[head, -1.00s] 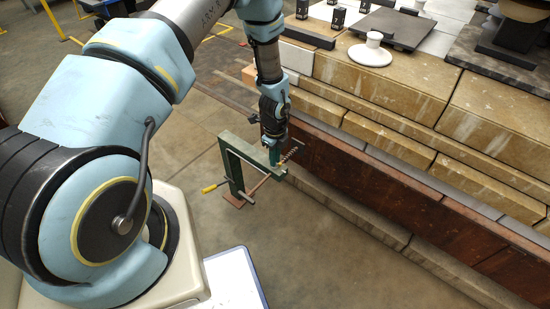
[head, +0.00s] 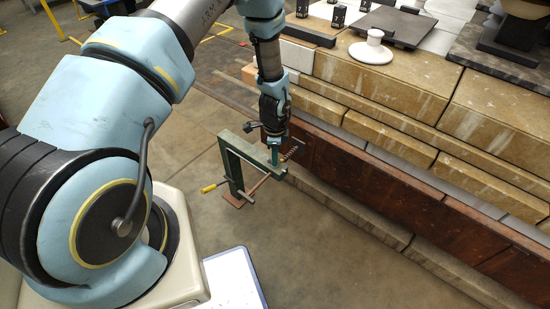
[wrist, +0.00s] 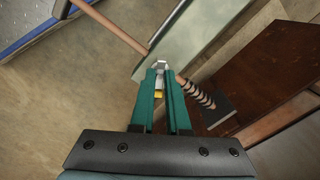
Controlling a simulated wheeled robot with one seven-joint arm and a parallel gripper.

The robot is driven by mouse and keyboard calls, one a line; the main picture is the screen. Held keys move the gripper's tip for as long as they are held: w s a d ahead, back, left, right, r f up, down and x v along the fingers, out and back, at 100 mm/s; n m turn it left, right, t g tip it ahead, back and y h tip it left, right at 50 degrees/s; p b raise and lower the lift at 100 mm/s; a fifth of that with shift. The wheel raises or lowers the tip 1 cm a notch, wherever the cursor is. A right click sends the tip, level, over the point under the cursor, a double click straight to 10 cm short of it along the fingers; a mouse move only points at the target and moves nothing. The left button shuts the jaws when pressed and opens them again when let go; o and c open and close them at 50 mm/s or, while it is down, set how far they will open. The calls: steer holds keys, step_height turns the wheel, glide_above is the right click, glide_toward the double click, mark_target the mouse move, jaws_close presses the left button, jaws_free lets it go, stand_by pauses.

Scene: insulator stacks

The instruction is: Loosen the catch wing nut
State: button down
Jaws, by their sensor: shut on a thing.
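A silver part shows at the fingertips and a yellow bit shows between the fingers. The fingers hide most of the nut, so its thread and seating cannot be seen. A copper-coloured rod with a dark spring coil (wrist: 198,93) passes beside the fingertips and ends at a dark plate (wrist: 221,112).
The bracket has a yellow-ended handle (head: 209,188) at its left. A reddish-brown beam (head: 350,175) and stacked stone-like blocks (head: 400,80) stand close on the right. A white insulator piece (head: 371,50) sits on top. Concrete floor is open to the left.

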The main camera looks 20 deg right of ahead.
steer(key=n, duration=0.6)
steer(key=shift+n+b, duration=0.3)
steer(key=shift+b, duration=0.1)
steer(key=n, duration=0.5)
steer(key=shift+n, duration=0.3)
steer(key=c, duration=0.9)
jaws_free()
step_height(320, 180, up, 11)
